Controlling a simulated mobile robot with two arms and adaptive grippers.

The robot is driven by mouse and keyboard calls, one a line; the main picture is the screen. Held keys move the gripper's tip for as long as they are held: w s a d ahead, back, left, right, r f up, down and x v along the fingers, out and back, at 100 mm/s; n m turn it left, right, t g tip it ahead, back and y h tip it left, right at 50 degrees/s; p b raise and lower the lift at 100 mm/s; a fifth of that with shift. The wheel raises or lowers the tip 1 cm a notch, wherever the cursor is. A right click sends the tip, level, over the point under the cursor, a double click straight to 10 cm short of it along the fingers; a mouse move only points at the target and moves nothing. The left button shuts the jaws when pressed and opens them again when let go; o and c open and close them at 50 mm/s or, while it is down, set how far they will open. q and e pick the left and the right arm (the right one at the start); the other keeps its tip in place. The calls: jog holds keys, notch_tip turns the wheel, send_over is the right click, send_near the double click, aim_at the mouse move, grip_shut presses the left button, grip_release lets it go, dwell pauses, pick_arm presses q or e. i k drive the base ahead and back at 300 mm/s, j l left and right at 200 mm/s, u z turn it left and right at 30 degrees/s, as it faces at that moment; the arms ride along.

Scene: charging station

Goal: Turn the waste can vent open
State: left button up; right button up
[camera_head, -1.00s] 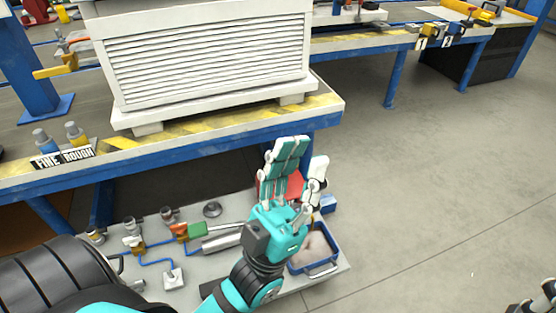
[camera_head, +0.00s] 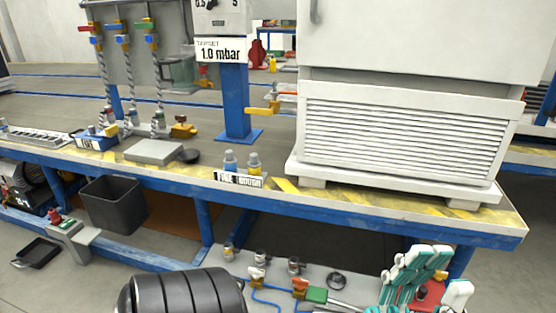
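A dark open bin (camera_head: 115,207) stands under the bench at the left.
The bench (camera_head: 390,212) carries a large white louvred cabinet (camera_head: 400,135), two small bottles by a label (camera_head: 239,179), a blue post (camera_head: 235,105) and a valve panel. Below is a low grey panel with valves and blue pipes (camera_head: 268,292). A blue leg stands near the hand.

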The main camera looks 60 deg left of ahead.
aim_at(440, 276)
jog(key=k+u, duration=0.1)
jog(key=u, duration=0.3)
jog(key=k+l+u, duration=0.1)
jog(key=u, duration=0.7)
jog(key=k+u, duration=0.15)
jog(key=u, duration=0.25)
jog(key=i+l+z, duration=0.1)
jog(key=l, duration=0.35)
jog(key=i+l, duration=0.2)
jog(key=l, duration=0.2)
jog(key=i+l+z, duration=0.15)
jog(key=l, duration=0.25)
jog(key=i+l+z, duration=0.1)
jog(key=l, duration=0.3)
jog(key=i+l, duration=0.25)
jog(key=l, duration=0.15)
jog(key=i+l+z, duration=0.15)
jog(key=l, duration=0.2)
